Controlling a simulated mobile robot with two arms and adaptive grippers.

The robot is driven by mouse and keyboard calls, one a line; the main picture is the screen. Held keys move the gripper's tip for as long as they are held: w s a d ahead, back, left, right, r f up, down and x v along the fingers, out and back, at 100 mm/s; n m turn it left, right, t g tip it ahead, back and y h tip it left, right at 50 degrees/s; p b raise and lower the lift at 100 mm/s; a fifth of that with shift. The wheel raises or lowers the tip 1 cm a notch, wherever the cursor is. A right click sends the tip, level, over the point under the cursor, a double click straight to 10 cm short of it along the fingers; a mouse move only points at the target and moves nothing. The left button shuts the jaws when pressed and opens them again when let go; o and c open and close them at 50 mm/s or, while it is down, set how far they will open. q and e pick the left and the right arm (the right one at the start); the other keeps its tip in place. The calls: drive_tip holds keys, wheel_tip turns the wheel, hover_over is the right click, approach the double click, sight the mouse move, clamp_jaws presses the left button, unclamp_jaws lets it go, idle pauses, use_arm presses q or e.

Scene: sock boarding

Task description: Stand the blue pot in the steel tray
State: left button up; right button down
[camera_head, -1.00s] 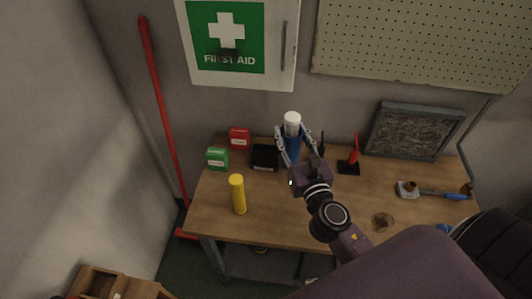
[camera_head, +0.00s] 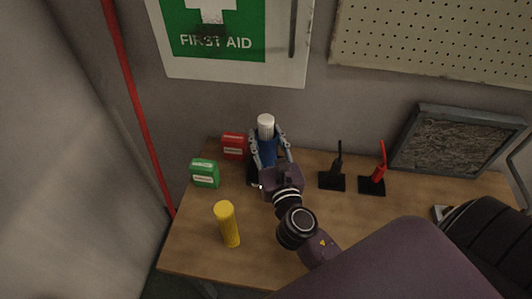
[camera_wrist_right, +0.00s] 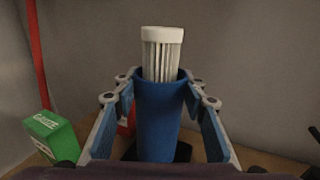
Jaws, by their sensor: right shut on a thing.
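The blue pot (camera_head: 267,152) is upright in my right gripper (camera_head: 267,138), with a white-topped bundle of white sticks (camera_head: 266,125) standing in it. In the right wrist view the blue pot (camera_wrist_right: 160,115) sits between the two fingers of the right gripper (camera_wrist_right: 160,85), which are shut on its sides. A dark, low, tray-like thing (camera_head: 252,178) shows just beside and behind the pot. It looks black, and I cannot tell if it is the steel tray. The pot's base is hidden, so I cannot tell whether it touches anything. My left gripper is not in view.
A red box (camera_head: 234,146) and a green box (camera_head: 205,173) stand left of the pot. A yellow cylinder (camera_head: 228,225) stands nearer the front. Black and red upright tools on black bases (camera_head: 332,181) (camera_head: 372,186) stand to the right. A framed panel (camera_head: 455,140) leans at the back.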

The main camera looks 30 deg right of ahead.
sight(269, 155)
wheel_tip(269, 155, down, 4)
drive_tip(key=shift+w+d+r+b, duration=0.1)
drive_tip(key=shift+b, duration=0.7)
drive_tip(key=shift+f, duration=0.2)
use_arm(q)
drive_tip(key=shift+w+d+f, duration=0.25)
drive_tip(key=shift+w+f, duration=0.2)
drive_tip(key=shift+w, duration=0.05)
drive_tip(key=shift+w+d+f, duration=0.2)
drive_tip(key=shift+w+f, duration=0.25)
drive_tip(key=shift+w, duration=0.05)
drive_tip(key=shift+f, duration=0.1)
use_arm(e)
drive_tip(key=shift+f, duration=0.1)
drive_tip(key=c, duration=1.6)
unclamp_jaws()
drive_tip(key=shift+f, duration=0.1)
drive_tip(key=o, duration=0.4)
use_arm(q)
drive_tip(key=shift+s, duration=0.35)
